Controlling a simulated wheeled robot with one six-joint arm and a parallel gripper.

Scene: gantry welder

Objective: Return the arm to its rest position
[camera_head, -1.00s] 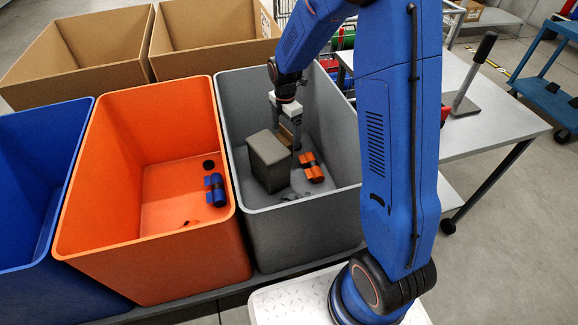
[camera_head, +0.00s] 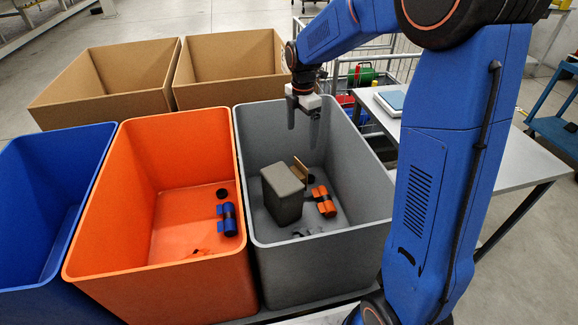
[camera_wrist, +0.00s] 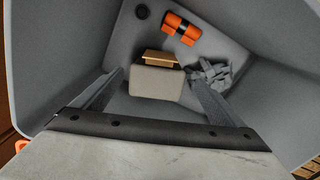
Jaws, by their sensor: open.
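My gripper (camera_head: 303,128) is at the end of my blue arm, pointing down over the back part of the grey bin (camera_head: 318,237). Its two fingers are apart with nothing between them. In the wrist view my gripper (camera_wrist: 152,95) shows a finger on each side, with the bin's contents beyond. A dark grey-brown block (camera_head: 283,195) stands in the grey bin below and in front of the gripper, apart from it. The block also shows in the wrist view (camera_wrist: 157,82).
The grey bin also holds an orange cylinder pair (camera_head: 324,201) and a brown piece (camera_head: 301,169). An orange bin (camera_head: 160,283) with a blue item (camera_head: 228,219), a blue bin (camera_head: 45,290) and cardboard boxes (camera_head: 105,85) stand nearby. A table (camera_head: 470,150) is at right.

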